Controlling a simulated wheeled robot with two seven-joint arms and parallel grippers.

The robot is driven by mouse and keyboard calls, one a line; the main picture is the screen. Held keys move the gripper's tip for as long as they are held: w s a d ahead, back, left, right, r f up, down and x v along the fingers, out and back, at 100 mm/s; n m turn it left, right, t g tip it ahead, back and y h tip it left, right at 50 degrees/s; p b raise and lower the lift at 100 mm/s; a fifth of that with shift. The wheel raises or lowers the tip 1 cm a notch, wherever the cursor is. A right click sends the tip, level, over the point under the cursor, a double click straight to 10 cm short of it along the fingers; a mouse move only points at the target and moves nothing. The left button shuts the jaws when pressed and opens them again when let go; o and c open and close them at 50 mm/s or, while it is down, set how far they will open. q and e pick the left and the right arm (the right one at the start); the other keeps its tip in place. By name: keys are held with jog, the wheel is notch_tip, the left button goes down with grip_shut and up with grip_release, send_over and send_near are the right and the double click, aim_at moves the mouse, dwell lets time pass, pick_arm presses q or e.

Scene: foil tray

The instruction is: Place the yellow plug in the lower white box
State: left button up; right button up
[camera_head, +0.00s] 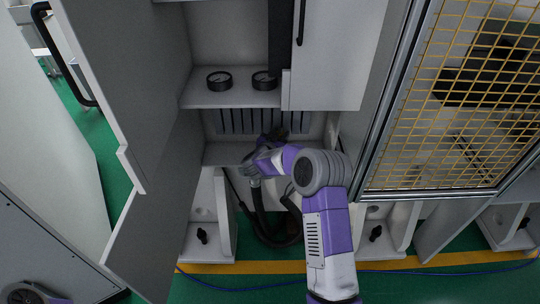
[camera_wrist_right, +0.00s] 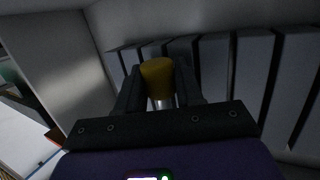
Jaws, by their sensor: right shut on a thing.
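My right gripper (camera_head: 274,134) reaches into the lower white box (camera_head: 222,153), the compartment under the shelf in the head view. In the right wrist view, the right gripper (camera_wrist_right: 160,95) is shut on the yellow plug (camera_wrist_right: 157,70). The plug's yellow end sticks up between the dark fingers, with a silvery part below it. Slats of the box's back wall lie beyond it. The plug cannot be made out in the head view, where my wrist and gripper cover that spot. My left gripper is not in view.
Two round black-rimmed gauges (camera_head: 219,81) are on the shelf (camera_head: 230,99) above the box. A grey door (camera_head: 150,140) stands open at left, and a yellow mesh panel (camera_head: 470,110) is at right. A dark hose (camera_head: 266,228) hangs below the box.

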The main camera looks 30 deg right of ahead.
notch_tip(320, 180, down, 8)
jog(key=b, duration=0.2)
jog(key=shift+f+b, duration=0.1)
jog(key=shift+b, duration=0.25)
jog(key=shift+f, duration=0.15)
jog(key=o, duration=1)
